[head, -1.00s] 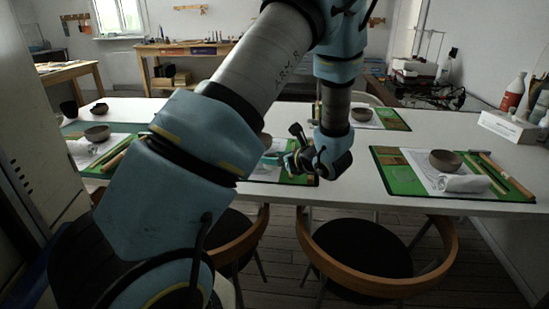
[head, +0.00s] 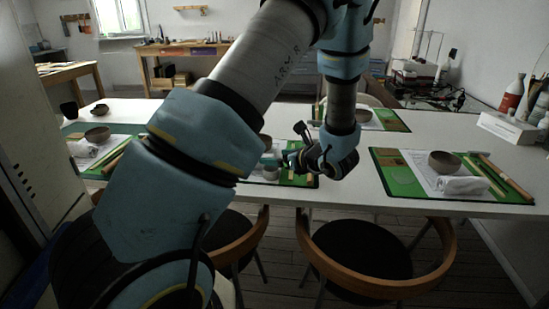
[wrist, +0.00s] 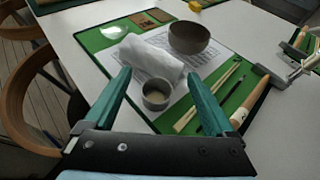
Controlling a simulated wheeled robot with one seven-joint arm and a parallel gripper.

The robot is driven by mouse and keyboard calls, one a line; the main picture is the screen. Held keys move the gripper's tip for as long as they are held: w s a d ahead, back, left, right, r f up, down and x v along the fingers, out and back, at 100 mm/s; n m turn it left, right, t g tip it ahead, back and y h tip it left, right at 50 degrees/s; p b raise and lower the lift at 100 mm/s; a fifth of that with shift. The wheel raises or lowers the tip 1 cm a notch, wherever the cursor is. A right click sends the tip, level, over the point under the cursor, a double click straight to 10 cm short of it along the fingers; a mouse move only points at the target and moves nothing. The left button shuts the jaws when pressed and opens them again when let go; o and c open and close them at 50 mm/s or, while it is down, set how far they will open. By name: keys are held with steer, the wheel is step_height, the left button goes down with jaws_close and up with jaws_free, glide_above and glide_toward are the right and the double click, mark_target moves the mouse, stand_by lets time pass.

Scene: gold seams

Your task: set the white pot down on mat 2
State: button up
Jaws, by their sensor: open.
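A small pale grey-white pot (wrist: 156,95) stands upright on the green mat (wrist: 183,124) in the wrist view, beside a rolled white towel. It also shows in the head view (head: 270,174), on the middle mat at the near edge of the table. My gripper (wrist: 158,77) is open, and its two teal fingers appear either side of the pot in the wrist picture, without visible contact. In the head view my gripper (head: 286,160) is just right of and above the pot. No mat number is readable.
A brown bowl (wrist: 189,37), wooden sticks (wrist: 208,97) and a roller (wrist: 249,103) are also on this mat. Another green mat (head: 400,181) lies to the right, with bare white table (head: 346,190) between. Chairs (head: 375,255) stand in front.

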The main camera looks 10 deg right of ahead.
steer(key=v, duration=1)
steer(key=s+a+n+g+h, duration=0.3)
steer(key=a+n, duration=0.7)
steer(key=n, duration=0.4)
steer(key=s+a+n+g+h, duration=0.3)
steer(key=s+a+n+g, duration=0.3)
steer(key=a+n, duration=0.5)
steer(key=n+g, duration=0.1)
steer(key=n, duration=0.2)
steer(key=shift+n+h+b, duration=0.4)
steer(key=shift+a+r, duration=0.1)
step_height(320, 180, up, 7)
steer(key=p, duration=0.7)
